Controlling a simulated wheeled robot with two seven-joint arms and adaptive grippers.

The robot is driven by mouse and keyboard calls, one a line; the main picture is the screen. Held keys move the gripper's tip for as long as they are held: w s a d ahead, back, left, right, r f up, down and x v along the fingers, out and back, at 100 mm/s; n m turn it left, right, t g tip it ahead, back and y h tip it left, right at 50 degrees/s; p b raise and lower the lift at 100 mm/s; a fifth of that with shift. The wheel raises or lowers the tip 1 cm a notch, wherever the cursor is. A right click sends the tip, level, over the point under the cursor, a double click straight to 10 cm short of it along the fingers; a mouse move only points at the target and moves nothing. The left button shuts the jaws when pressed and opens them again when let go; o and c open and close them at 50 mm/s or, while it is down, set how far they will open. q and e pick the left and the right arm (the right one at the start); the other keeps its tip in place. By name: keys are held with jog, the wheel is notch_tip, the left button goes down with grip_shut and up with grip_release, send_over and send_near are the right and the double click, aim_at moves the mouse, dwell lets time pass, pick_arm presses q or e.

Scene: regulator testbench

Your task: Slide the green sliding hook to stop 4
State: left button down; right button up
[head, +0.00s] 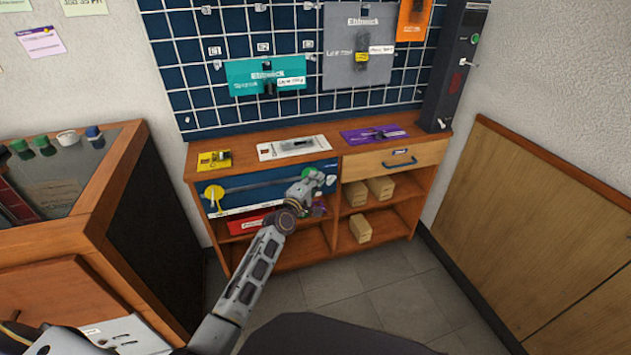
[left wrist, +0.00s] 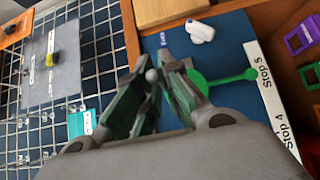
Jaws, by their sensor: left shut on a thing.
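The green sliding hook (left wrist: 228,80) shows in the left wrist view, lying over a blue panel (left wrist: 235,35). Its narrow tongue points towards the white strip at the "Stop 5" label (left wrist: 265,68). The "Stop 4" label (left wrist: 285,132) is further along the strip, lower in the picture. My left gripper (left wrist: 155,75) is shut on the hook, and its fingers hide part of it. In the head view my left gripper (head: 309,184) is at the right end of the panel's rail (head: 250,185), hiding most of the hook. My right gripper is not in view.
Wooden blocks (head: 360,228) lie on shelves below right. Cards lie on the bench top (head: 245,145) above the panel.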

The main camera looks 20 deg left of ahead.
pick_arm(q)
jog(key=shift+s+f, duration=0.1)
jog(key=shift+f, duration=0.15)
jog(key=s+a, duration=0.4)
jog(key=a, duration=0.3)
jog(key=shift+s+f, duration=0.15)
jog(key=shift+s, duration=0.25)
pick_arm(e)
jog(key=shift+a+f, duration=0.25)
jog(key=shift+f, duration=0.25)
pick_arm(q)
jog(key=shift+d, duration=0.1)
jog(key=c, duration=1.7)
grip_release()
jog(key=shift+o, duration=0.2)
jog(key=shift+w, duration=0.1)
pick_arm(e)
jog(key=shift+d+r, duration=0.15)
